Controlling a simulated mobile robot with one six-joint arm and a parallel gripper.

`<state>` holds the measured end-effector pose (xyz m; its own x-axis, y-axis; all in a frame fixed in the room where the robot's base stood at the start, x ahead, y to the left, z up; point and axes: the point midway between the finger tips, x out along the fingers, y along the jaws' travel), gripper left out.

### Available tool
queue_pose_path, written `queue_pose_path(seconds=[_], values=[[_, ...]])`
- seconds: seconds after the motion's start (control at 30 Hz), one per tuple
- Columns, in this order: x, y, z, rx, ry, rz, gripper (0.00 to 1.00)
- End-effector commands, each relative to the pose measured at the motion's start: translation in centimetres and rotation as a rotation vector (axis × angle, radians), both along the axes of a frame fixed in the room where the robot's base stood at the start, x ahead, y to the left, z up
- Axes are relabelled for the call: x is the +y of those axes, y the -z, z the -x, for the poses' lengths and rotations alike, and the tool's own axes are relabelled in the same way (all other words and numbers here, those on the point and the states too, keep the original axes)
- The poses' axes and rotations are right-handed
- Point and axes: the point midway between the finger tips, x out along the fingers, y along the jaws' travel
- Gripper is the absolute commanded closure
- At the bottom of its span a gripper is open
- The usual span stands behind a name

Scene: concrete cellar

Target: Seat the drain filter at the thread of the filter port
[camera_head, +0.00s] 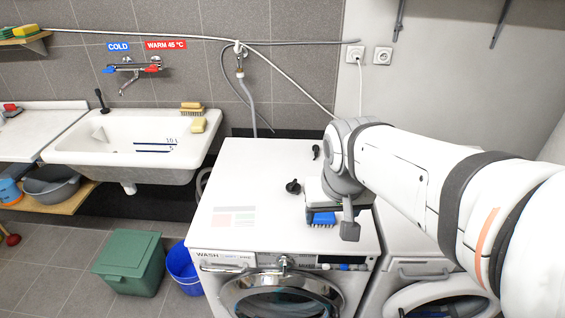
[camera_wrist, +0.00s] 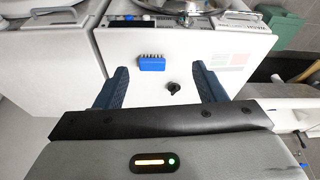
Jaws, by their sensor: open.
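A small black knob-like piece (camera_head: 293,187), which looks like the drain filter, lies on the white top of the left washing machine (camera_head: 255,165). In the wrist view the black piece (camera_wrist: 174,88) lies between and below my open fingers, nearer the right one. My gripper (camera_wrist: 160,68) is open and empty above the machine top; in the head view my gripper (camera_head: 335,212) is seen partly, behind my arm. I cannot make out the filter port or its thread in either view.
A blue brush (camera_wrist: 151,63) lies close to the black piece, also in the head view (camera_head: 323,218). Another small dark object (camera_head: 316,152) lies farther back on the machine. A second machine (camera_head: 425,270) stands at right. The left half of the top is clear apart from printed marks.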

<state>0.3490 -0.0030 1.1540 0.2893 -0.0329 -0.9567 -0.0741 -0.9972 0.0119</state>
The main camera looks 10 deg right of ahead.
Motion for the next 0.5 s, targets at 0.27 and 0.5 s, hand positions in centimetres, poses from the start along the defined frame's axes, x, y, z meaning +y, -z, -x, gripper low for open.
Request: queue_pose_path(seconds=[0.27,0.5], values=[[-0.3,2.9,-12.6,-0.01,0.179,0.019,0.26],[0.0,8.0,-23.2,-0.04,0.326,0.026,0.26]])
